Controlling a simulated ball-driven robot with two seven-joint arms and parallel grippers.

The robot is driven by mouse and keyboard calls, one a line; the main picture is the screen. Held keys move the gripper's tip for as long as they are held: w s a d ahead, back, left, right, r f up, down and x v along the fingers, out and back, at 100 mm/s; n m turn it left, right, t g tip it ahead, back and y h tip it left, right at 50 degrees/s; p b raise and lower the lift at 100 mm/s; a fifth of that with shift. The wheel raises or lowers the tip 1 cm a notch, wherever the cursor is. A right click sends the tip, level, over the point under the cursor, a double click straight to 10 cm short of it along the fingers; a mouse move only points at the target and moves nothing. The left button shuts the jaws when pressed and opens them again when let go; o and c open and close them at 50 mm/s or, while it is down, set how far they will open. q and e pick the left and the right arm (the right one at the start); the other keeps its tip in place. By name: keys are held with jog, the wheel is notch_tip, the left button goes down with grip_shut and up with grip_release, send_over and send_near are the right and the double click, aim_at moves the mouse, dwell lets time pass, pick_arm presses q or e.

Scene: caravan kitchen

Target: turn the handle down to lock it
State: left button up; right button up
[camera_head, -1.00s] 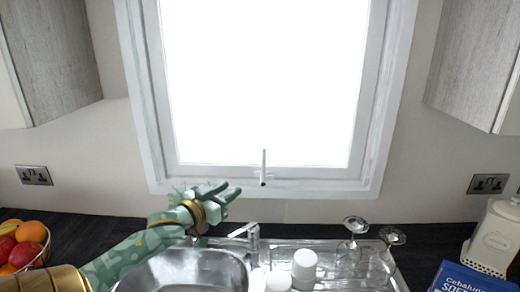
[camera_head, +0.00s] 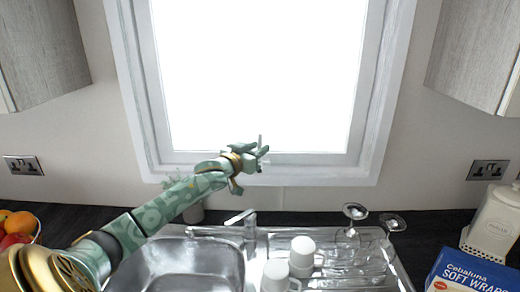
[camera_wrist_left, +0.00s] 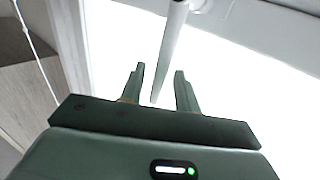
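The window handle is a thin, light-coloured bar standing upright at the bottom of the window frame. In the head view only its upper tip (camera_head: 260,140) shows above my left gripper (camera_head: 262,155), which hides its lower part. In the left wrist view the handle (camera_wrist_left: 171,50) runs down through the gap between the two fingers of my left gripper (camera_wrist_left: 160,69). The fingers are apart, with bright space on both sides of the bar. I cannot tell whether either finger touches it. My right gripper is not in view.
Below the window are a metal sink (camera_head: 185,268) with a tap (camera_head: 247,222), white cups (camera_head: 302,250) and upturned glasses (camera_head: 354,212). A fruit bowl (camera_head: 37,234) is at left; a blue box (camera_head: 465,272) and a cream canister (camera_head: 496,222) are at right. Wall cupboards flank the window.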

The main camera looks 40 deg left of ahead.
pick_arm(q)
jog(key=shift+w+a, duration=0.1)
jog(key=shift+w, duration=0.65)
grip_shut()
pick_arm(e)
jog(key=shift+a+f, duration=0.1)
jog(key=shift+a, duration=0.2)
